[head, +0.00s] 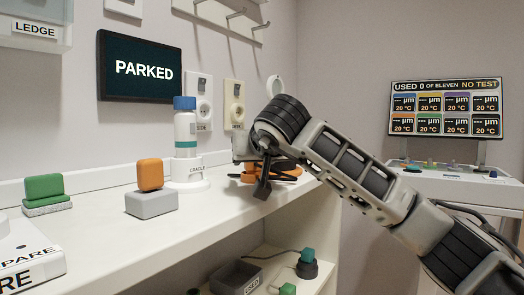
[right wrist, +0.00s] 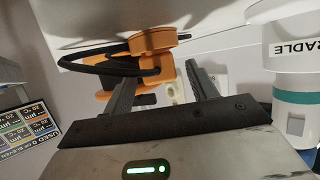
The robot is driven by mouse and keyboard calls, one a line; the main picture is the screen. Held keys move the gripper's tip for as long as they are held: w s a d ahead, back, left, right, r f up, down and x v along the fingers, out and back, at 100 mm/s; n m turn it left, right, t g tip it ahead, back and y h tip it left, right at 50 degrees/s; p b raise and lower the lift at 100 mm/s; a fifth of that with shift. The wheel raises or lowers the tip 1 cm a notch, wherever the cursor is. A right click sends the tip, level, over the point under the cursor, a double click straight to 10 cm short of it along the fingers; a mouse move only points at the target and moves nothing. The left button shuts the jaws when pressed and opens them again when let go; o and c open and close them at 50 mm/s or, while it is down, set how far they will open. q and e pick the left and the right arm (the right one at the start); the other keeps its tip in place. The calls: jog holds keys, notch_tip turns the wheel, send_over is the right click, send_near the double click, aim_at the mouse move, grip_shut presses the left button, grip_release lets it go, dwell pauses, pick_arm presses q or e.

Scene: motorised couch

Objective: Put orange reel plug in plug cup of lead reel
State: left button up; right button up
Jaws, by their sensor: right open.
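The orange lead reel (head: 290,173) lies on the white ledge, partly hidden behind my right gripper (head: 263,184). In the right wrist view, an orange round part (right wrist: 152,40) and orange blocky parts (right wrist: 152,68) show with a black cable (right wrist: 88,60) looping to the left. I cannot tell clearly which of these is the plug and which is the plug cup. My right gripper (right wrist: 160,80) is open, its two fingers apart on either side of the nearer orange part, with no grip on it visible. My left gripper is not in view.
A white bottle with a blue cap (head: 185,125) stands in a cradle (head: 187,186), close left of my right gripper. An orange block (head: 150,174) sits on a grey box (head: 151,204). Wall sockets (head: 235,104) are behind. The ledge front is clear. A grey bin (head: 236,277) stands below.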

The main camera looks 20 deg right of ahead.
jog(key=p+v, duration=0.1)
jog(key=v, duration=1)
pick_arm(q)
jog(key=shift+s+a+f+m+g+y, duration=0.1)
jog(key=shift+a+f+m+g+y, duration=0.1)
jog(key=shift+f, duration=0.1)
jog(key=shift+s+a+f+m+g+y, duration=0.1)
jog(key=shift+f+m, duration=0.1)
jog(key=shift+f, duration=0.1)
pick_arm(e)
jog(key=shift+s, duration=0.4)
